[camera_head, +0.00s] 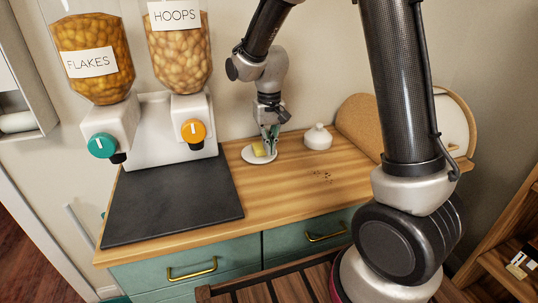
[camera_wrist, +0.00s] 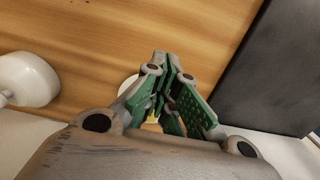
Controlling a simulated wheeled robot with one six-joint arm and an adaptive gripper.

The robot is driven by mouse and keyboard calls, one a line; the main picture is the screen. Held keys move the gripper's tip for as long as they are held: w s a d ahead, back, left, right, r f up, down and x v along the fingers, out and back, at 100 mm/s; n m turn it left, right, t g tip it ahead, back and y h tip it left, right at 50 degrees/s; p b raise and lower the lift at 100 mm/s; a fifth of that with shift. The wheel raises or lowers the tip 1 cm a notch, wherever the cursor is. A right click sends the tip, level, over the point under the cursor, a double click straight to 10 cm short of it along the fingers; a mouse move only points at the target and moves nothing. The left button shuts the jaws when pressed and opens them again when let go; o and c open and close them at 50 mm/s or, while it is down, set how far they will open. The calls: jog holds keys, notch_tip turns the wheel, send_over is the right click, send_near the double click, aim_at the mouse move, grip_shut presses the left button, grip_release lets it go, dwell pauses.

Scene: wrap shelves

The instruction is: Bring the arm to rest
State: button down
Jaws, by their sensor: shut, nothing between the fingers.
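My gripper (camera_head: 270,131) hangs from my bent arm over the back of the wooden counter, pointing down. It is shut and holds nothing. In the wrist view the green-padded fingers (camera_wrist: 166,75) come together at their tips. A small white dish (camera_head: 258,158) with a yellow block (camera_head: 259,149) on it sits on the counter just below and beside the fingers in the head view. In the wrist view the fingers hide most of the dish (camera_wrist: 130,82). Whether the fingertips touch the block cannot be told.
A white lidded pot (camera_head: 318,137) stands right of my gripper. Two cereal dispensers (camera_head: 165,110) stand at the left behind a dark mat (camera_head: 172,203). Round boards (camera_head: 358,125) lean at the back right.

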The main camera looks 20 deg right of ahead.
jog(key=s+d+r+t, duration=0.1)
jog(key=s+d+r, duration=0.3)
jog(key=s, duration=0.4)
jog(key=s+d+r+t, duration=0.2)
jog(key=s+d+r, duration=0.3)
jog(key=s+r, duration=0.2)
jog(key=s+d+r+t, duration=0.1)
jog(key=s+d+r, duration=0.3)
jog(key=s, duration=0.5)
notch_tip(320, 180, up, 2)
jog(key=shift+d+r, duration=0.1)
jog(key=shift+d, duration=0.3)
